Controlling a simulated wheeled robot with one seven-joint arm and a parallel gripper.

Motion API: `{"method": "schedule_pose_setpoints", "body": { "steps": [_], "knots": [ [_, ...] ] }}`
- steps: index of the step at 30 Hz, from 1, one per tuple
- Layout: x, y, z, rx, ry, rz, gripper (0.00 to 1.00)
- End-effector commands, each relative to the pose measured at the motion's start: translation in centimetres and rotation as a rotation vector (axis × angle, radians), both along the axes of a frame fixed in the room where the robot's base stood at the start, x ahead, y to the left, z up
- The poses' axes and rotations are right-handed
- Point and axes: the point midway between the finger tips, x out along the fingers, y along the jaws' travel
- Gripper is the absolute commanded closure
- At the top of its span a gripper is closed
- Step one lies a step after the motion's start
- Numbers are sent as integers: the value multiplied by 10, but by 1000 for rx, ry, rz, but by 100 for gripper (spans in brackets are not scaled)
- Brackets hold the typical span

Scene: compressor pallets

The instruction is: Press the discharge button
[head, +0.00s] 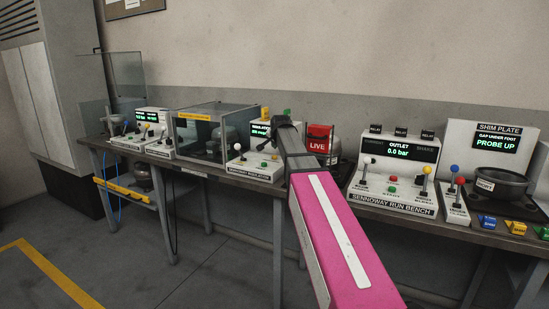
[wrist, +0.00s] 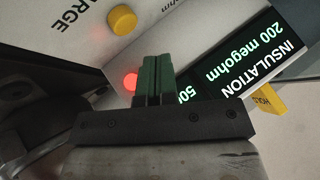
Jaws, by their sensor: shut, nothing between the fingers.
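In the wrist view a round yellow button (wrist: 122,20) sits on a pale panel, beside dark letters ending in "RGE"; the rest of the word is cut off. My gripper (wrist: 157,60) has its green fingers together with nothing between them. The fingertips appear below and right of the yellow button in the picture, apart from it. A lit red lamp or button (wrist: 130,82) shows just left of the fingers. The screen (wrist: 240,70) reads "INSULATION 200 megohm". In the head view my arm reaches to the insulation console (head: 245,172) and hides part of it.
A red "LIVE" sign (head: 318,139) stands right of my arm. The run bench console (head: 393,197) with levers is further right. A clear-walled case (head: 205,135) stands left of the insulation console. A yellow tab (wrist: 268,100) sticks out beside the screen.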

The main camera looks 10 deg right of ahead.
Motion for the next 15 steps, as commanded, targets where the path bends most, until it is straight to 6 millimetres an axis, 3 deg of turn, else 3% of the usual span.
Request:
{"method": "schedule_pose_setpoints", "body": {
  "steps": [6,15],
  "knots": [
    [0,0,-15,0,0,0,100],
    [0,0,-18,0,0,0,100]
  ]
}}
